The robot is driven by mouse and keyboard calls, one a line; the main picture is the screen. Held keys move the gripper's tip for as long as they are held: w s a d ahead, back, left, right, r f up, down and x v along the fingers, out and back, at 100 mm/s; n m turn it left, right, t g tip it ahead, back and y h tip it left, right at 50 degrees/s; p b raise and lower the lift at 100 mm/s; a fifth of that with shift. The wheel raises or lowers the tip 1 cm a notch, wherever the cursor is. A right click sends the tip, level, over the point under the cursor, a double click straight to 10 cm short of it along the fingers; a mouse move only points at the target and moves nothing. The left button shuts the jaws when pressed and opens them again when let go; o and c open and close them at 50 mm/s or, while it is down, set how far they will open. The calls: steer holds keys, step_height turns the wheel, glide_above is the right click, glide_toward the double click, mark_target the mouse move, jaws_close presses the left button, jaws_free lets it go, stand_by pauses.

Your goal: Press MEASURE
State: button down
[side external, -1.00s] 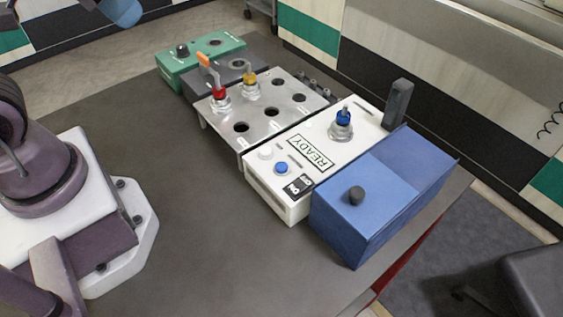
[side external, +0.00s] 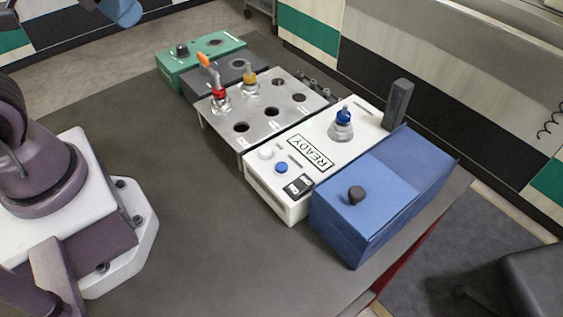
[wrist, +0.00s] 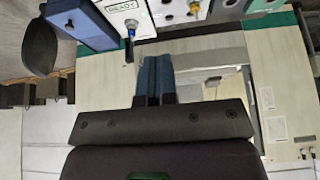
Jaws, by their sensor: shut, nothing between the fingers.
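The white device (side external: 262,187) stands on the dark table with a label reading READY on its top. A white button (side external: 265,152) and a blue button (side external: 282,168) sit near its front edge; I cannot read which is marked MEASURE. A blue-topped part in a metal collar (side external: 342,124) stands upright on the device. The device is also at the top of the wrist view (wrist: 127,18). My gripper (wrist: 155,62) has its blue fingers together and empty, apart from the device. In the side view only its blue end (side external: 122,10) shows, at the top left.
A blue box (side external: 335,225) with a dark knob adjoins the device on the right. A silver plate (side external: 262,128) with holes, holding red and yellow-topped parts, is on its left. Beyond are grey and green (side external: 200,65) blocks. A dark post (side external: 398,103) rises behind. The front table is clear.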

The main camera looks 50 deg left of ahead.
steer(key=w+d+f+n+g+h, duration=0.1)
steer(key=w+d+f+n+h, duration=0.15)
steer(key=d+f, duration=0.35)
steer(key=w+d+f+n+g+h, duration=0.1)
steer(key=w+d+f+g, duration=0.15)
steer(key=d+f, duration=0.4)
steer(key=n+t+y, duration=0.5)
steer(key=n+t, duration=0.2)
steer(key=n, duration=1.8)
glide_above(283, 168)
steer(key=shift+f+h, duration=0.25)
steer(key=shift+f, duration=1.6)
steer(key=shift+f, duration=0.1)
steer(key=shift+f, duration=4.35)
